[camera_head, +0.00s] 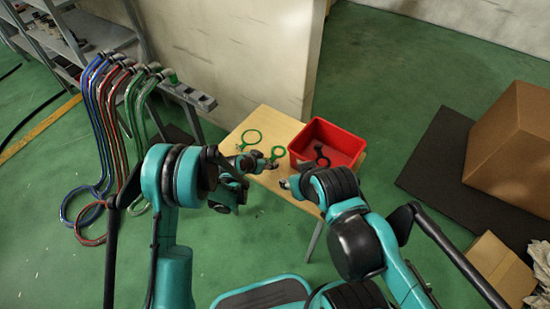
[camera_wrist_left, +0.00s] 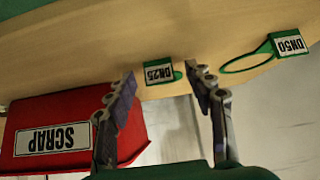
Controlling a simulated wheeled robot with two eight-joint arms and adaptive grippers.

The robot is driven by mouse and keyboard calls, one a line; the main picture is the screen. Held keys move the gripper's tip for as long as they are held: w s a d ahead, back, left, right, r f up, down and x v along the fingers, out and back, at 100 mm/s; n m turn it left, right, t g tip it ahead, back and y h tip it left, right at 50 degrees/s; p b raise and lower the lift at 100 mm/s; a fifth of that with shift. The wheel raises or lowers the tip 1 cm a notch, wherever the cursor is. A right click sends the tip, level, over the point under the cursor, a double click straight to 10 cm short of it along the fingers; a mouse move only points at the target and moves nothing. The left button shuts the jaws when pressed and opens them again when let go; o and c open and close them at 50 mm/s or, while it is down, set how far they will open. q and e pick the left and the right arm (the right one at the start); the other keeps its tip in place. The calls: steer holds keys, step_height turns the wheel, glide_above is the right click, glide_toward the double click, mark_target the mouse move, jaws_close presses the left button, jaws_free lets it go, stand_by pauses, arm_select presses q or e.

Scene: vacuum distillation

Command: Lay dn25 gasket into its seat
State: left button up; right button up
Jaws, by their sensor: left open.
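A small green ring (camera_head: 277,153) lies on the wooden table, by the DN25 label (camera_wrist_left: 158,72) in the left wrist view, where only a sliver of green (camera_wrist_left: 178,76) shows beside it. I cannot tell whether this green is the gasket or its seat. My left gripper (camera_head: 262,164) is open over the table's near edge, close to the small ring. My right gripper (camera_head: 286,184) is at the table's near edge, too small to read.
A larger green ring (camera_head: 252,137) lies farther left, by the DN50 label (camera_wrist_left: 290,44). A red bin (camera_head: 342,136), labelled SCRAP (camera_wrist_left: 52,139), stands on the table's right. A black ring-like part (camera_head: 320,155) shows against it. Hoses (camera_head: 125,95) hang at left; cardboard boxes (camera_head: 512,140) stand right.

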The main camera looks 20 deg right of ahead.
arm_select(q)
steer(key=shift+r, duration=0.15)
steer(key=c, duration=1)
